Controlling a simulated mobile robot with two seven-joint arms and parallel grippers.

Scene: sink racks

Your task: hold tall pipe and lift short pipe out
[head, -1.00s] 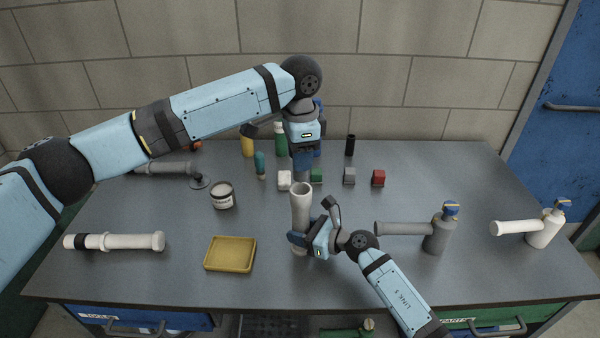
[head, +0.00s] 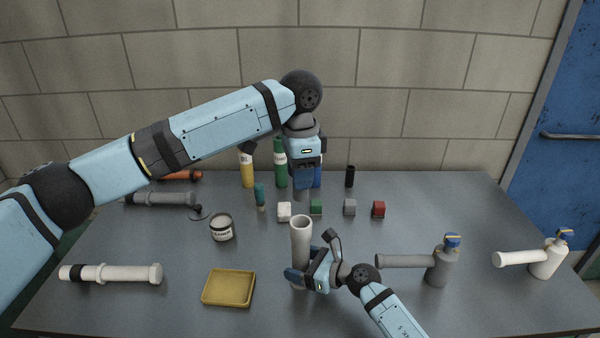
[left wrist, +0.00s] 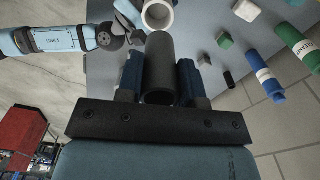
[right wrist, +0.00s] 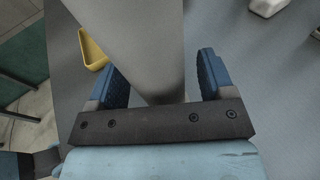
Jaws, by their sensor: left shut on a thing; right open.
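The tall pipe (head: 301,246) is a light grey tube standing upright near the front middle of the table, its round top open. The short pipe (left wrist: 160,58) is darker grey and shut between the fingers of my left gripper (head: 304,182). In the head view its lower end (head: 301,194) hangs above and apart from the tall pipe's rim. The tall pipe's open rim (left wrist: 146,18) also shows in the left wrist view. My right gripper (right wrist: 165,82) is open, with its fingers on either side of the tall pipe's lower part.
A white pipe (head: 120,274) lies at far left.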

